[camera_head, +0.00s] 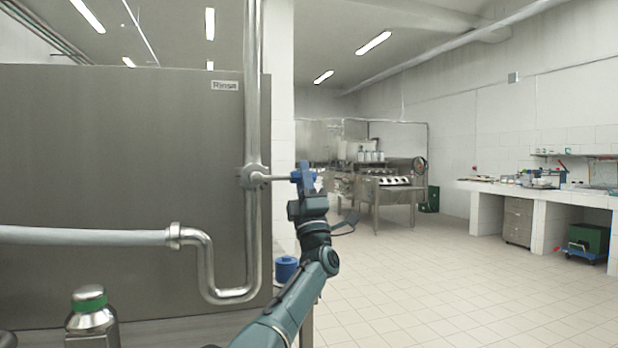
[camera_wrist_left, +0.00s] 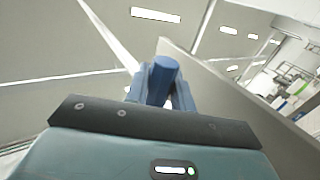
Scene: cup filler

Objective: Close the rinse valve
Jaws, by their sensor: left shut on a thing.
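The rinse valve (camera_head: 254,177) sits on a vertical steel pipe, right of the "Rinse" label (camera_head: 225,86). Its metal lever (camera_head: 280,178) points right, roughly horizontal and across the pipe, and ends in a blue grip. My left gripper (camera_head: 305,180) is at the lever's outer end, shut on the blue grip. In the left wrist view the round blue grip (camera_wrist_left: 163,78) sits between the fingers, which partly hide it. My right gripper is not in view.
A grey steel panel (camera_head: 110,150) stands behind the pipe. A grey hose (camera_head: 80,236) joins the bent pipe (camera_head: 207,265) below the valve. A green-banded bottle (camera_head: 92,318) and a blue container (camera_head: 286,268) stand low in front. Open tiled floor lies right.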

